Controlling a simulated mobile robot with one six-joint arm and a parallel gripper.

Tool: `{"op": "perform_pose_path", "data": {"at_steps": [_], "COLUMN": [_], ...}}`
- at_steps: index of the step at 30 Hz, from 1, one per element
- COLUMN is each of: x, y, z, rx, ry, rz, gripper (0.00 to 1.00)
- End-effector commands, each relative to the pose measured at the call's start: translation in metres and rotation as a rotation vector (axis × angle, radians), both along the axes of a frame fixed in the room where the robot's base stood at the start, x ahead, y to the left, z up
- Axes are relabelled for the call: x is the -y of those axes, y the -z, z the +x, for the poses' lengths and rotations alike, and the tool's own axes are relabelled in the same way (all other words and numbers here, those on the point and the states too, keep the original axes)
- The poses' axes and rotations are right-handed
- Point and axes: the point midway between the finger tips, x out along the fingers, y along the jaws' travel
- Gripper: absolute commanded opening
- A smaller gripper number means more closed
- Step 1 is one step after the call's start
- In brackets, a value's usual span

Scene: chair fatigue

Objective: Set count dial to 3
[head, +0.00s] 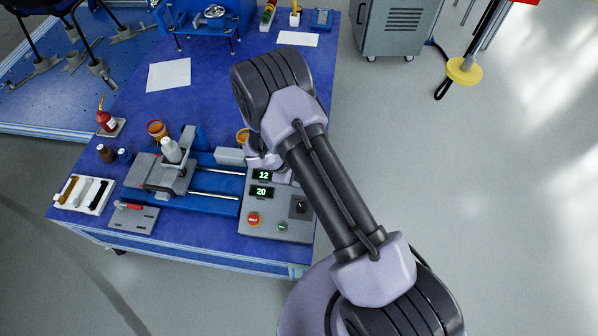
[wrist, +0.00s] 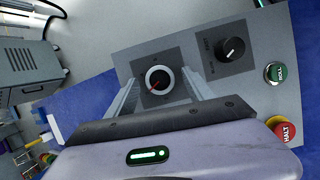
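The grey control panel (head: 276,232) stands at the right front of the blue table in the head view. In the wrist view, a round dial (wrist: 158,80) with a pale ring and a red pointer sits on a dark square plate. The pointer slants toward the lower left; its number marks are too small to read. My gripper (wrist: 160,84) is open, with one finger on each side of this dial and gaps showing. A second, black knob (wrist: 231,50) with a white mark is to its right. I cannot tell which is the count dial.
The panel has a green ROLL button (wrist: 275,72) and a red HALT button (wrist: 287,132). Two displays read 12 (head: 263,175) and 20 (head: 261,191). A carriage on rails (head: 160,177) is left of the panel. My arm covers part of the panel.

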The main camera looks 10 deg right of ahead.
Motion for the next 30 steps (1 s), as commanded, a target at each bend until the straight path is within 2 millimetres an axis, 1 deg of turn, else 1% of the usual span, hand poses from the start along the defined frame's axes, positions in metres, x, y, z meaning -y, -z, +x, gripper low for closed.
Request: {"op": "perform_pose_path", "data": {"at_steps": [8,11,14,21,24,27,30], "x": [0.000,-0.004,-0.013,-0.045,-0.057,-0.067,-0.073], "y": [-0.001,-0.009,-0.029,-0.094,-0.119,-0.137,-0.149], "z": [0.000,-0.001,-0.004,-0.017,-0.022,-0.026,-0.029], "rx": [0.000,0.001,0.002,0.002,0.002,0.002,0.001], "ry": [0.000,-0.002,-0.001,-0.003,-0.002,-0.001,-0.002], "rz": [0.000,0.000,0.002,0.001,0.000,0.001,0.000], "gripper": [0.61,0.61,0.61,0.61,0.61,0.61,0.61]}}
